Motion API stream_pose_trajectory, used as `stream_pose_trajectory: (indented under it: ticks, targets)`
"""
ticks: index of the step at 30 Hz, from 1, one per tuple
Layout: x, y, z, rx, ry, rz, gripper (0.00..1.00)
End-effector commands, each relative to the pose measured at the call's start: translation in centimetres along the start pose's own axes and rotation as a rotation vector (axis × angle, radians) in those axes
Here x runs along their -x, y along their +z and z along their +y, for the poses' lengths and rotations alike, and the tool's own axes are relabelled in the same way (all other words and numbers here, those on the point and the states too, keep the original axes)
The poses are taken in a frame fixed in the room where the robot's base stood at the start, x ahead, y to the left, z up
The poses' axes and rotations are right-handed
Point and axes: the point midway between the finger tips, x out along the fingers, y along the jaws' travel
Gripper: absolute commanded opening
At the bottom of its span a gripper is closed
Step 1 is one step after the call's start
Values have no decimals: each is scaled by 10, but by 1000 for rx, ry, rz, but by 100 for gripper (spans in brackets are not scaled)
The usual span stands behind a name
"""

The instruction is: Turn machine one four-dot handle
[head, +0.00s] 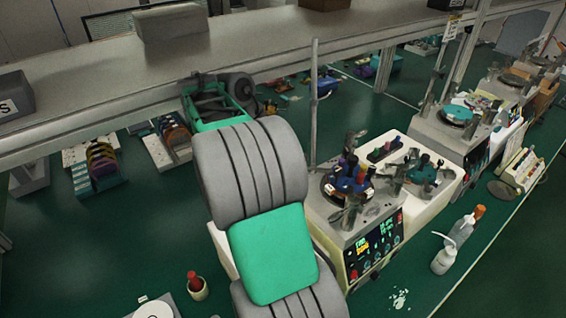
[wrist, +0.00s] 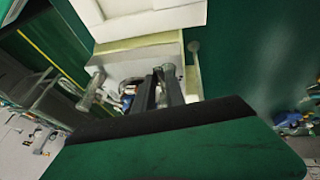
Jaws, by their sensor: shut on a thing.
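The nearest lapping machine (head: 374,257) stands right of my arm in the head view, with a lit panel on its front. Its round plate (head: 335,197) carries several upright coloured handles; dot marks are too small to read. In the wrist view the machine top (wrist: 128,67) lies under my gripper (wrist: 164,74). My gripper's two dark fingers are close together, shut on what appears to be a handle. That handle is mostly hidden between the fingers, and its dots do not show. I cannot make out the fingertips in the head view.
A metal knob post (wrist: 92,90) stands left of the fingers. A second machine (head: 452,132) stands further back right. Two white bottles (head: 452,245) stand on the green bench (head: 415,285). A grey shelf (head: 240,65) crosses above the bench at the left, with a thin upright post (head: 314,100).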

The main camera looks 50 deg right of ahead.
Motion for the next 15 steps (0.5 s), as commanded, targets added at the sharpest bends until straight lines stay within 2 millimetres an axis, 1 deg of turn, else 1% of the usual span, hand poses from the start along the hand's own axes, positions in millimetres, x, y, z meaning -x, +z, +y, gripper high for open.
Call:
stream_pose_trajectory:
  ticks: [1,2,9,15]
  targets:
    - [0,0,0,1,-1,-1,0]
    - [0,0,0,1,-1,-1,17]
    - [0,0,0,1,0,0,36]
    - [0,0,0,1,0,1,37]
